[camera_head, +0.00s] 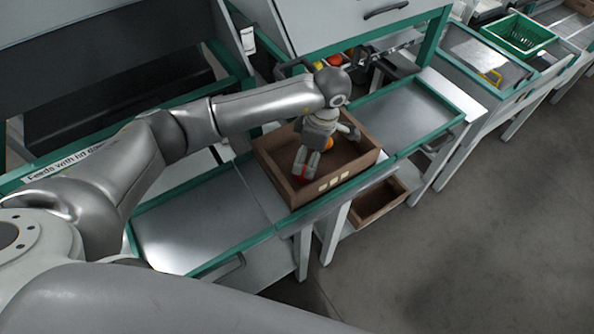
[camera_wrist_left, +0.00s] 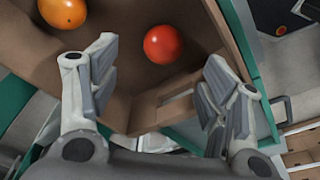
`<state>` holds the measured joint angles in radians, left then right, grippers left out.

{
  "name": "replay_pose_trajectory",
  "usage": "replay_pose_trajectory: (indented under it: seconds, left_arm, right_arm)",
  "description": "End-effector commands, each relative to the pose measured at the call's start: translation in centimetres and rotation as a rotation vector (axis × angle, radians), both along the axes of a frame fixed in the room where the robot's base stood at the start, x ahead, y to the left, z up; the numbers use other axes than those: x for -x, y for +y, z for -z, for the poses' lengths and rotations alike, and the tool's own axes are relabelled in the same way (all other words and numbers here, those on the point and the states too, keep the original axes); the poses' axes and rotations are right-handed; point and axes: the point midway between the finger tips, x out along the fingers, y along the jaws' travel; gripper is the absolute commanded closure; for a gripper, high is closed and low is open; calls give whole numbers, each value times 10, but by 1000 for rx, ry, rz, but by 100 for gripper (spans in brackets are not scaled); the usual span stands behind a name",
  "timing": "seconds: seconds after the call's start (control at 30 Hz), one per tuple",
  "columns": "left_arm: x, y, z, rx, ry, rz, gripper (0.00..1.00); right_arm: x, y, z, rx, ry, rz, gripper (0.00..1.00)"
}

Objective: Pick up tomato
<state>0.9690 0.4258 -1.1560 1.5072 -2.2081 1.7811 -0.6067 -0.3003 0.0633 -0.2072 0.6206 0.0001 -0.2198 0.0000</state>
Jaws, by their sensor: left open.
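A red tomato (camera_wrist_left: 163,44) lies in a brown box (camera_head: 285,183). In the left wrist view it sits ahead of and between the fingers of my left gripper (camera_wrist_left: 160,90), apart from both. The gripper is open and empty. In the head view my left gripper (camera_head: 306,165) hangs over the box and hides much of its inside; a little red shows by the fingertips. An orange tomato (camera_wrist_left: 63,12) lies in the same box, at the upper left of the left wrist view. My right gripper is not in view.
The box stands on a metal-topped bench with green edges (camera_head: 200,222). A second brown box (camera_head: 377,203) sits on a lower shelf. A green crate (camera_head: 519,35) stands at the far right.

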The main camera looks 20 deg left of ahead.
Motion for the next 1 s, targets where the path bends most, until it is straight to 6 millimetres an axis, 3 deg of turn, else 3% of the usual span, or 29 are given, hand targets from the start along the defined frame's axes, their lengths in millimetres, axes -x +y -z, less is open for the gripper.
replay_pose_trajectory:
  seconds: [0.1, 0.23, 0.6, 0.87, 1.0]
  left_arm:
    - [0, 2, 15, 0, 2, -2, 30]
    - [1, 4, 24, 1, 1, 0, 30]
    - [5, 12, 70, 1, 2, -1, 30]
    - [5, 13, 74, 2, -1, 0, 30]
    - [5, 13, 74, 1, -1, 0, 44]
  right_arm:
    - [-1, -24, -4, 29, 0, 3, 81]
    - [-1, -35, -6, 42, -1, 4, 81]
    - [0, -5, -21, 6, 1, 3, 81]
    - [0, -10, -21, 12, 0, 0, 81]
    - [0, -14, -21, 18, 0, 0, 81]
